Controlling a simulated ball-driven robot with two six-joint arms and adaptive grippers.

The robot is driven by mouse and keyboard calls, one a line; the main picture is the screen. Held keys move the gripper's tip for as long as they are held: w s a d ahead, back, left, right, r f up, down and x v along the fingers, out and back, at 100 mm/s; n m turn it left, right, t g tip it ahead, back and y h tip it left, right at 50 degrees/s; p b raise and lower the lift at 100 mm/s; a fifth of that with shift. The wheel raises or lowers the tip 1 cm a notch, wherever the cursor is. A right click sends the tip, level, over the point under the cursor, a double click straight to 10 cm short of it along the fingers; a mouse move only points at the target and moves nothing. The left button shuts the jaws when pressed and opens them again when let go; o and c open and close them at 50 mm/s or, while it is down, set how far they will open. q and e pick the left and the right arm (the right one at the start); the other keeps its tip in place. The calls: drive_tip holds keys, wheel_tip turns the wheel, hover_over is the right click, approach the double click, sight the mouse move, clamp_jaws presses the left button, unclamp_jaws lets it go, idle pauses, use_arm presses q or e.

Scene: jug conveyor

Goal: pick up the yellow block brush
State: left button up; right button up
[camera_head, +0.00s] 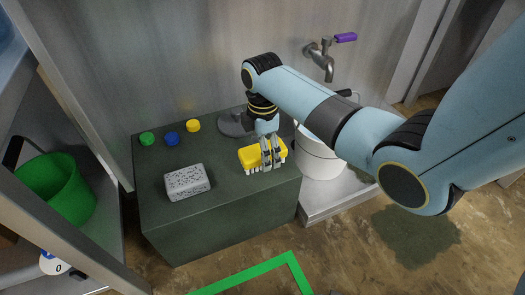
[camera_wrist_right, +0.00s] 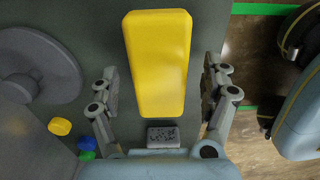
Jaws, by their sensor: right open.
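The yellow block brush (camera_head: 248,157) lies on the dark green chest top, near its right side, with pale bristles along its lower edge. In the right wrist view the brush (camera_wrist_right: 158,62) is a long yellow block between my finger pads. My right gripper (camera_head: 271,165) comes down over the brush from above and partly hides it. Its fingers are open, one on each side of the brush in the wrist view (camera_wrist_right: 160,85), with a visible gap on both sides. My left gripper is not in view.
A speckled grey block (camera_head: 187,182) lies left of the brush. Green (camera_head: 147,139), blue (camera_head: 171,139) and yellow (camera_head: 193,126) discs sit behind it. A grey round thing (camera_head: 234,124) stands behind the brush. A white bucket (camera_head: 318,160) is right of the chest (camera_head: 220,222).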

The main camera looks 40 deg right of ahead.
drive_tip(key=shift+f, duration=0.1)
drive_tip(key=c, duration=1.3)
drive_tip(key=shift+c, duration=0.2)
